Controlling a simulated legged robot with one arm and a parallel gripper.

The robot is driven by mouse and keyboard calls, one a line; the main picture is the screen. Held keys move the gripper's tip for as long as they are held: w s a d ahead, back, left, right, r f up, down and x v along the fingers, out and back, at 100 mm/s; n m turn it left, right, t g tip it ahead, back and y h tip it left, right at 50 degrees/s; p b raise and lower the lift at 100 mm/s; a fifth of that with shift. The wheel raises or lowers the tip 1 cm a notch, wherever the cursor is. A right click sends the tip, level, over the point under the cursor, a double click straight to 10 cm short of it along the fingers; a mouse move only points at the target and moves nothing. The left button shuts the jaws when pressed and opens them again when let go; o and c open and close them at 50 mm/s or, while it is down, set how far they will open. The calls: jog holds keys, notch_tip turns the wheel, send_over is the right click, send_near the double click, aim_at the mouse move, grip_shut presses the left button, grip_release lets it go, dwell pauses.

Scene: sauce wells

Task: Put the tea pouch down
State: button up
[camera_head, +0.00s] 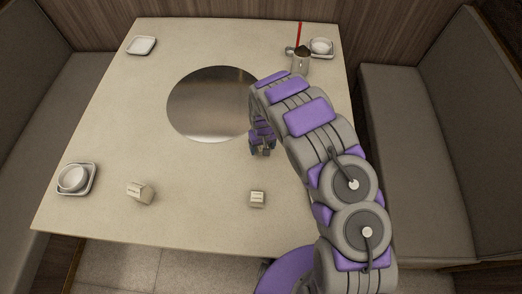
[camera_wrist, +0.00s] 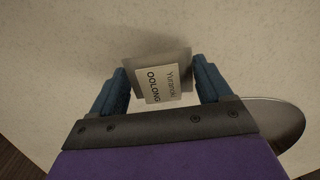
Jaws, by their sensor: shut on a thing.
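My gripper (camera_wrist: 162,88) is shut on the tea pouch (camera_wrist: 180,84), a small grey packet with a white label reading "Yunnan OOLONG". A blue finger stands on each side of the pouch. The pale tabletop shows behind it, but I cannot tell how far below it is or whether they touch. In the head view my gripper (camera_head: 262,150) points down over the table, beside the lower right edge of the round metal plate. The pouch is not clear in the head view.
On the table (camera_head: 200,225), small pale blocks stand at the front left (camera_head: 140,192) and front middle (camera_head: 257,198). The round metal plate (camera_head: 205,105) lies mid-table. White dishes sit at the left (camera_head: 75,178), back left (camera_head: 142,46) and back right (camera_head: 321,47), beside a cup (camera_head: 300,64).

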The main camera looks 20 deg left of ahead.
aim_at(261, 150)
notch_tip(261, 150, down, 4)
jog(key=shift+r+b, duration=0.25)
jog(key=shift+b, duration=0.15)
jog(key=shift+a+f, duration=0.1)
jog(key=shift+a, duration=0.3)
jog(key=o, duration=0.6)
jog(key=shift+a, duration=0.1)
jog(key=shift+c, duration=0.2)
jog(key=o, duration=0.4)
jog(key=shift+d, duration=0.45)
jog(key=shift+a+r, duration=0.2)
jog(key=shift+r, duration=0.35)
notch_tip(261, 150, up, 10)
jog(key=shift+d+r+p, duration=0.1)
jog(key=shift+p, duration=0.65)
jog(key=shift+r, duration=0.4)
